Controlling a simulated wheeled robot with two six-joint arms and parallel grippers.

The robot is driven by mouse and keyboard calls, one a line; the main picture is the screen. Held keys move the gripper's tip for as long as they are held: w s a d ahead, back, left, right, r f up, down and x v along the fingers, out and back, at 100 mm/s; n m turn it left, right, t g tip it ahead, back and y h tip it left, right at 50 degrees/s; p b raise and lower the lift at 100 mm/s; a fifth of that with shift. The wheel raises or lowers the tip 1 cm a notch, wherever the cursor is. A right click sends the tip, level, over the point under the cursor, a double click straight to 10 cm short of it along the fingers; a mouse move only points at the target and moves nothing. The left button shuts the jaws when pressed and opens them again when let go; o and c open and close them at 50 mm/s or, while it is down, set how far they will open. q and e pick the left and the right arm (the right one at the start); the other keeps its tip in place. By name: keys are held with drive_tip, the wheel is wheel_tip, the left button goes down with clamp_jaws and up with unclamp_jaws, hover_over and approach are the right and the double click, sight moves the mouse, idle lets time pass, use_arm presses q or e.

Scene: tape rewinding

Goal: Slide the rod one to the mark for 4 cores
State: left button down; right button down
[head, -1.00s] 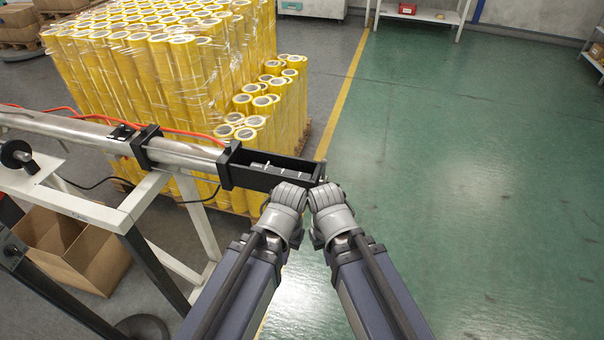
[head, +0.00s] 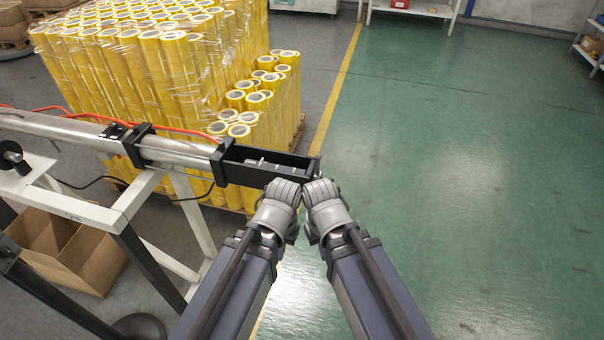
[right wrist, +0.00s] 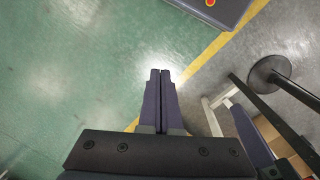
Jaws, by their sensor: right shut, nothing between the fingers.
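In the head view the steel rod (head: 180,150) runs from the left edge, through a black clamp (head: 137,145), into a black open-topped end holder (head: 262,167) with small metal parts inside. No mark or number can be read. My left gripper (head: 291,184) and right gripper (head: 316,184) are side by side just in front of the holder's right end. Their fingertips are hidden there, so contact with the holder cannot be told. In the right wrist view my right gripper (right wrist: 160,72) has its fingers together with nothing between them, above the floor.
A white-topped stand (head: 80,200) carries the rod on the left, with a cardboard box (head: 70,250) beneath. A wrapped stack of yellow rolls (head: 180,60) stands behind. Orange hose (head: 75,115) runs along the rod. The green floor (head: 450,180) at right is clear.

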drive_tip(key=c, duration=1.6)
unclamp_jaws()
drive_tip(key=c, duration=1.4)
unclamp_jaws()
drive_tip(key=shift+w+r+p, duration=0.15)
drive_tip(key=shift+r+p, duration=0.15)
drive_tip(key=o, duration=0.6)
drive_tip(key=w+r+n+p, duration=0.1)
drive_tip(key=w+r+p, duration=0.1)
drive_tip(key=r+p, duration=0.1)
drive_tip(key=w+r+n+p, duration=0.2)
drive_tip(key=w+r+p, duration=0.1)
drive_tip(key=w+r+n+t+p, duration=0.1)
drive_tip(key=w+r+n+p, duration=0.1)
drive_tip(key=r+p, duration=0.2)
drive_tip(key=shift+w+a, duration=0.25)
drive_tip(key=shift+w, duration=0.15)
drive_tip(key=shift+o, duration=0.5)
drive_tip(key=w+r+n+t+p, duration=0.1)
drive_tip(key=w+r+n+p, duration=0.5)
drive_tip(key=w+r+p, duration=0.1)
drive_tip(key=shift+w+d+r+y, duration=0.15)
drive_tip(key=shift+r+y, duration=0.15)
drive_tip(key=shift+f, duration=0.15)
drive_tip(key=f+b, duration=0.2)
drive_tip(key=w+f+b, duration=0.1)
drive_tip(key=f+b, duration=0.4)
drive_tip(key=shift+w+d+f+b, duration=0.2)
drive_tip(key=shift+w+f+b, duration=0.05)
drive_tip(key=shift+f+b, duration=0.05)
